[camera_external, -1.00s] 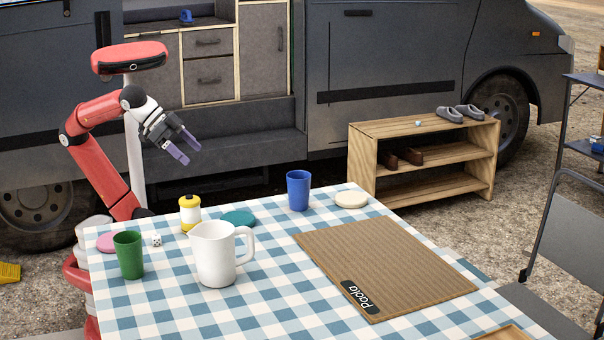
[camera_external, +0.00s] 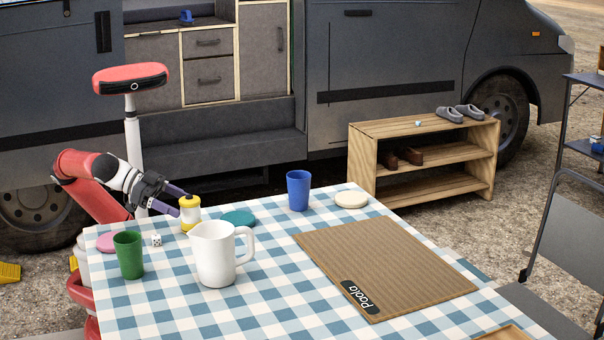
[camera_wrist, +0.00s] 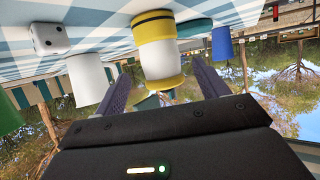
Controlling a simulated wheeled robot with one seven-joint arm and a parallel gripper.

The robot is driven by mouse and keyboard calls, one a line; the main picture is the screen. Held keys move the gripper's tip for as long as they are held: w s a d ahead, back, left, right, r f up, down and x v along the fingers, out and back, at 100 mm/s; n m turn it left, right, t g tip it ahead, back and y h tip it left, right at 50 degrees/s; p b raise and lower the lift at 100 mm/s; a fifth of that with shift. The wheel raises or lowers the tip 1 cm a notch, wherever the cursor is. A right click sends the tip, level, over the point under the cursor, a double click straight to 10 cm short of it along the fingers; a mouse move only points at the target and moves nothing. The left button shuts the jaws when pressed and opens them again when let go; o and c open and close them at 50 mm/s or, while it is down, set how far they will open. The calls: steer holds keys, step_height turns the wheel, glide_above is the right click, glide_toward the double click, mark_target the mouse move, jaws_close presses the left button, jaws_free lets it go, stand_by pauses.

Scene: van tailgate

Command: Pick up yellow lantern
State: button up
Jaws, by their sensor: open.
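The yellow lantern (camera_external: 190,213) is a small white cylinder with a yellow top and a yellow base band. It stands upright on the checked tablecloth, behind the white pitcher (camera_external: 216,262). My gripper (camera_external: 180,200) is open at the lantern's far left side, low over the table edge. In the wrist view, which is upside down, the lantern (camera_wrist: 157,50) is ahead, between the lines of my two purple fingers (camera_wrist: 160,85). Whether the fingertips reach around it is hard to tell.
A white die (camera_external: 156,240), a green cup (camera_external: 128,256) and a pink disc (camera_external: 106,242) are left of the lantern. A teal disc (camera_external: 239,217) and a blue cup (camera_external: 298,190) are to its right. A ribbed brown mat (camera_external: 385,265) covers the table's right part.

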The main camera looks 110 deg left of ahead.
mark_target(197, 212)
steer(key=x, duration=0.6)
steer(key=shift+a+f+b, duration=0.1)
steer(key=shift+b, duration=0.2)
steer(key=c, duration=1.1)
steer(key=shift+c, duration=0.2)
